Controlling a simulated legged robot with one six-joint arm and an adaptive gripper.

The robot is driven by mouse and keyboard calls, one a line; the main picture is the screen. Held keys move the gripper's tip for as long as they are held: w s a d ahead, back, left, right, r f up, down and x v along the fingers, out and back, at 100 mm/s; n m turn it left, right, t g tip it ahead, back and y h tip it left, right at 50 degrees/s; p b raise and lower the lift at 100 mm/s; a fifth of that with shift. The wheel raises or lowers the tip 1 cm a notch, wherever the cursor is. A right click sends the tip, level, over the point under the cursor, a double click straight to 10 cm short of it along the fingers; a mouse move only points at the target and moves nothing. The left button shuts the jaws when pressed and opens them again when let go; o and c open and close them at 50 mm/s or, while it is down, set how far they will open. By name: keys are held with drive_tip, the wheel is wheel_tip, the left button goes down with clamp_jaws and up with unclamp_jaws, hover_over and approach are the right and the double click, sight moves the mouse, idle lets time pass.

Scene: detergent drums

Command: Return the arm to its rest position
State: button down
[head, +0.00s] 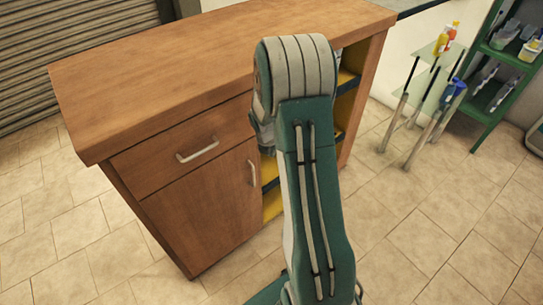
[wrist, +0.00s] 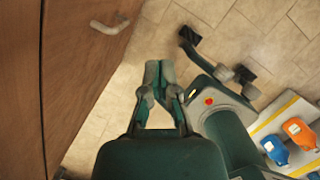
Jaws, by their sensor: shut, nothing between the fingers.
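My arm (head: 315,210) rises through the middle of the head view, its upper joint folded over in front of the wooden cabinet (head: 190,215). My gripper (wrist: 158,72) shows in the wrist view with its two fingers together and nothing between them. It hangs above the tiled floor, clear of the cabinet front, which fills the left of that view. In the head view the fingers are hidden behind the arm.
The cabinet has a drawer handle (head: 198,150), a door handle (head: 252,173) and open yellow shelves (head: 272,204). A glass stand (head: 428,98) with bottles and a green rack (head: 487,125) stand at right. Orange (wrist: 299,132) and blue (wrist: 275,151) bottles show at the wrist view's lower right.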

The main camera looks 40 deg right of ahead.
drive_tip(key=s+a+r+m+t, duration=0.1)
drive_tip(key=s+a+r+m, duration=0.1)
drive_tip(key=a+r+m, duration=0.35)
drive_tip(key=s+a+r+m, duration=0.2)
drive_tip(key=s+r, duration=0.1)
drive_tip(key=r, duration=0.5)
drive_tip(key=s+a+r+m+t, duration=0.1)
drive_tip(key=s+a+r+m, duration=0.2)
drive_tip(key=r, duration=0.4)
drive_tip(key=s+a+r+m+t+y, duration=0.1)
drive_tip(key=s+a+r+m, duration=0.2)
drive_tip(key=s+a+m, duration=0.3)
drive_tip(key=s+a+r+m+t+y, duration=0.1)
drive_tip(key=s+a+r+m, duration=0.3)
drive_tip(key=s+a+m, duration=0.2)
drive_tip(key=shift+s+a+m, duration=0.15)
drive_tip(key=shift+s+m, duration=0.9)
drive_tip(key=shift+s, duration=0.1)
drive_tip(key=shift+a, duration=0.15)
